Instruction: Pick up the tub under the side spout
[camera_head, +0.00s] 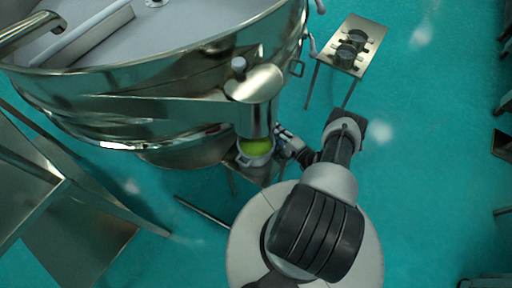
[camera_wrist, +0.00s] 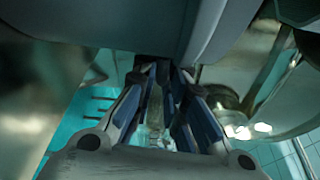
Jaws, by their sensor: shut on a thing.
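The tub (camera_head: 257,161) is a small light metal pot with green material in it. In the head view it stands directly under the side spout (camera_head: 256,95) of the sieve, on or just above a small stand. My gripper (camera_head: 280,147) reaches it from the right and is shut on its right side. In the wrist view the fingers (camera_wrist: 160,85) close together on a narrow part. The exact contact is dark and partly hidden. I cannot tell whether the tub is touching its stand.
The large round sieve (camera_head: 150,105) fills the upper left, close above the tub. A small table (camera_head: 352,40) with two dark round parts stands at the back right. Metal panels (camera_head: 75,220) stand at the lower left.

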